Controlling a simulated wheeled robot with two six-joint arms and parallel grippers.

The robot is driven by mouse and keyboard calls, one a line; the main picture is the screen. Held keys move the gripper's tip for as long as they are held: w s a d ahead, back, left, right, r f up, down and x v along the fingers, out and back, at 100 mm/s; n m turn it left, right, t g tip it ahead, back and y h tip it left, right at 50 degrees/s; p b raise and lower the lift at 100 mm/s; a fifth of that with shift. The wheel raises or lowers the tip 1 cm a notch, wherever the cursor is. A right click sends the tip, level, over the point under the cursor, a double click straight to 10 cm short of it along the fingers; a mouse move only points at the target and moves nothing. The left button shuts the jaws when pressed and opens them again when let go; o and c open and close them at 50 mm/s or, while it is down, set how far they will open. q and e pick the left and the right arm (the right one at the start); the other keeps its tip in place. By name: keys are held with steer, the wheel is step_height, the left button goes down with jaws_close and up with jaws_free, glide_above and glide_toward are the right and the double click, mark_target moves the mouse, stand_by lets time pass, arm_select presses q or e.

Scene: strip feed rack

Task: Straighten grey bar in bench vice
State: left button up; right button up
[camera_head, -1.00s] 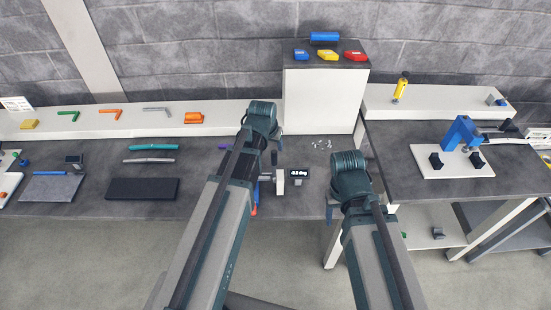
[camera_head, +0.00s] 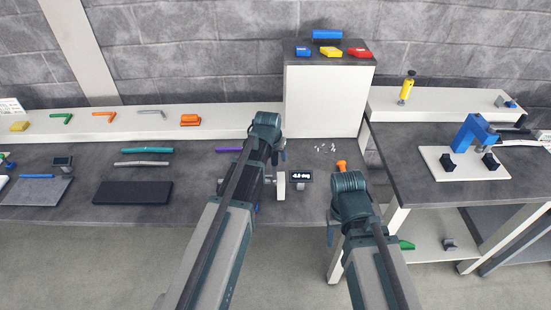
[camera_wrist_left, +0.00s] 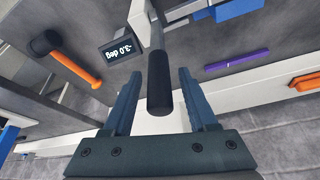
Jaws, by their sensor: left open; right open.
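In the left wrist view, a grey rod with a black sleeve-like end (camera_wrist_left: 160,85) sticks out from a white block (camera_wrist_left: 143,20). I cannot tell if the rod is the clamped bar or a lever. My left gripper (camera_wrist_left: 160,74) is open, its fingers on either side of the black end. In the head view my left gripper (camera_head: 262,150) hides most of the vice area. A small display (camera_head: 301,176) stands beside the white block; in the wrist view it seems to read -3.0 deg. A grey bar (camera_head: 141,163) lies on the bench. My right gripper (camera_head: 350,200) is open, apparently empty, at the bench's right end.
An orange-handled hammer (camera_wrist_left: 68,62) lies near the display. A teal bar (camera_head: 147,150), a purple bar (camera_head: 229,149) and a dark mat (camera_head: 133,192) are on the bench. Small metal bits (camera_head: 325,148) lie behind the display. A side table (camera_head: 430,200) stands at the right.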

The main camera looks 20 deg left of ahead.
arm_select(q)
jaws_close()
stand_by(1.4)
